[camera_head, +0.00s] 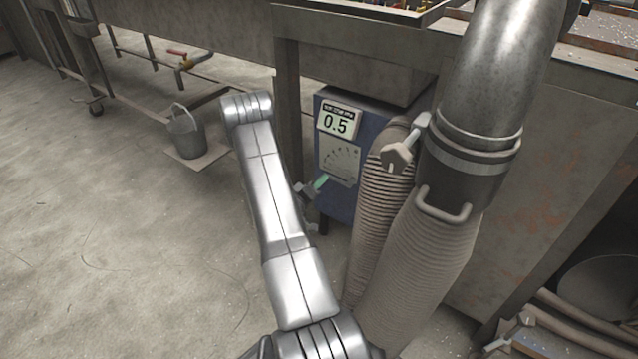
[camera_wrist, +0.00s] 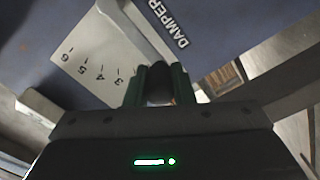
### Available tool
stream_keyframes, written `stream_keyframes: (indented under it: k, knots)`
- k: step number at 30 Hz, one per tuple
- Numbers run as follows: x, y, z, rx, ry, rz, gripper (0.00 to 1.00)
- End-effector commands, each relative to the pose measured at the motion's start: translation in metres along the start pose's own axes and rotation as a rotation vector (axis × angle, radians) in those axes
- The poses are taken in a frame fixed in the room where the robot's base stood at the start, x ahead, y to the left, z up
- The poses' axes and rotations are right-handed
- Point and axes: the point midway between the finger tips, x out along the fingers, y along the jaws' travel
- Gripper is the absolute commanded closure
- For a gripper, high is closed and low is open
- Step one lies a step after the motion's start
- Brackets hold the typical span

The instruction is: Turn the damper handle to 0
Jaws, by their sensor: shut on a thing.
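The damper's scale plate (camera_head: 340,160) is on the front of a blue box (camera_head: 358,115), below a display (camera_head: 336,120) that reads 0.5. My gripper (camera_head: 321,183) is at the plate's lower left in the head view. In the wrist view my gripper (camera_wrist: 160,88) has its two green-edged fingers on either side of the dark end of the damper handle (camera_wrist: 158,91), shut on it. A grey bar runs up and left from there across the plate. The numbers 3 to 6 show left of the bar, and the word DAMPER to its right. Lower numbers are not visible.
A large metal pipe (camera_head: 500,70) and ribbed hoses (camera_head: 415,265) stand close to the box's right. A bench leg (camera_head: 288,105) is left of the box. The left floor is open.

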Motion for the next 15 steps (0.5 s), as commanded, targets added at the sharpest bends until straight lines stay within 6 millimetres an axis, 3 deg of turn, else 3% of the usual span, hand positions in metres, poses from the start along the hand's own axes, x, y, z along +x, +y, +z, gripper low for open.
stream_keyframes:
  k: [7, 8, 10, 11, 15]
  knots:
    - [0.0002, -0.0011, 0.0004, -0.001, 0.001, -0.003, 1.00]
    - [0.0002, -0.0011, 0.0004, -0.001, 0.001, -0.003, 0.74]
    - [0.0002, -0.0011, 0.0005, -0.001, 0.001, -0.003, 0.60]
    - [0.0002, -0.0010, 0.0005, -0.001, 0.001, -0.003, 0.56]
    - [0.0001, -0.0008, 0.0004, 0.000, 0.001, -0.002, 0.56]
